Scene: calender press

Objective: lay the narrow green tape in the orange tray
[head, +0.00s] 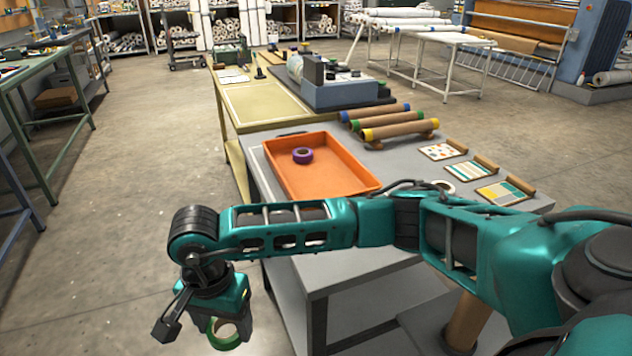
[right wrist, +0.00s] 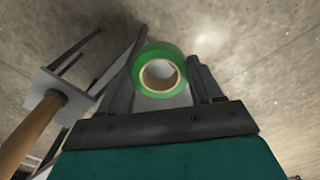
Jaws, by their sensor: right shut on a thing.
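The green tape (head: 224,335) is a roll with a pale brown core. My right gripper (head: 222,322) is shut on it and holds it in the air, left of the grey table and over the floor. In the right wrist view the tape (right wrist: 160,77) sits between the fingers of the right gripper (right wrist: 163,88). The orange tray (head: 345,167) lies on the grey table, farther back and to the right of the gripper. A purple tape roll (head: 303,155) lies inside the tray, toward its left. My left gripper is not in view.
The grey table (head: 400,165) also holds brown rolls with coloured ends (head: 400,128), several patterned sample cards (head: 443,150) and a white roll (head: 444,186) partly behind my arm. A yellow table (head: 262,106) with a grey machine (head: 340,90) stands behind. Most of the tray floor is bare.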

